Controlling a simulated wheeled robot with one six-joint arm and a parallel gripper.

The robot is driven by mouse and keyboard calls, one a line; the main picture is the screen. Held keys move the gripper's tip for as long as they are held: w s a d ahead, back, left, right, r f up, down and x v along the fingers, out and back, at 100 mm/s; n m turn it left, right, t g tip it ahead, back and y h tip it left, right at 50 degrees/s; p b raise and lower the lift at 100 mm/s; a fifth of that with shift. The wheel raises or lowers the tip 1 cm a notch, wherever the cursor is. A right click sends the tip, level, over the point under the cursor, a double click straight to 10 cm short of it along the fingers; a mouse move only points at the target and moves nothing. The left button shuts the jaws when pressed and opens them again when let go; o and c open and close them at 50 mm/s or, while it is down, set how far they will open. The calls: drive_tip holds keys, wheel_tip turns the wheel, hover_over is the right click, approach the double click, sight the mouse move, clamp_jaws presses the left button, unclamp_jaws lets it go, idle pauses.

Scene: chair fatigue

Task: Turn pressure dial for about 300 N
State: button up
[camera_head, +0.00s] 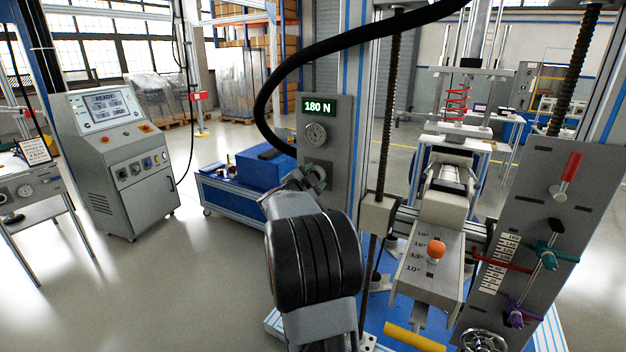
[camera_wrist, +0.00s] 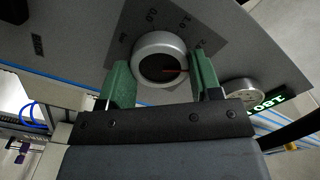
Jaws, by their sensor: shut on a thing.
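The pressure dial (camera_wrist: 152,66) is a silver round knob with a dark face and a red pointer line, set on a grey plate with printed marks. The green fingers of my gripper (camera_wrist: 161,75) stand on either side of it and are shut on it. In the head view my gripper (camera_head: 312,174) is at the lower part of the grey panel (camera_head: 342,130), where the arm hides part of the dial. The green display (camera_head: 319,106) above reads 180 N. A round gauge (camera_head: 316,133) sits between the display and the dial; it also shows in the wrist view (camera_wrist: 243,92).
A thick black hose (camera_head: 262,105) loops close to the panel's left side. The test rig with an orange knob (camera_head: 436,249) and a lever panel (camera_head: 545,205) stand to the right. A control console (camera_head: 118,160) is at the left.

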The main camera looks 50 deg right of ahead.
drive_tip(key=o, duration=0.9)
drive_tip(key=shift+a, duration=0.1)
drive_tip(key=v, duration=1.3)
drive_tip(key=shift+s+a, duration=0.1)
drive_tip(key=shift+a, duration=0.2)
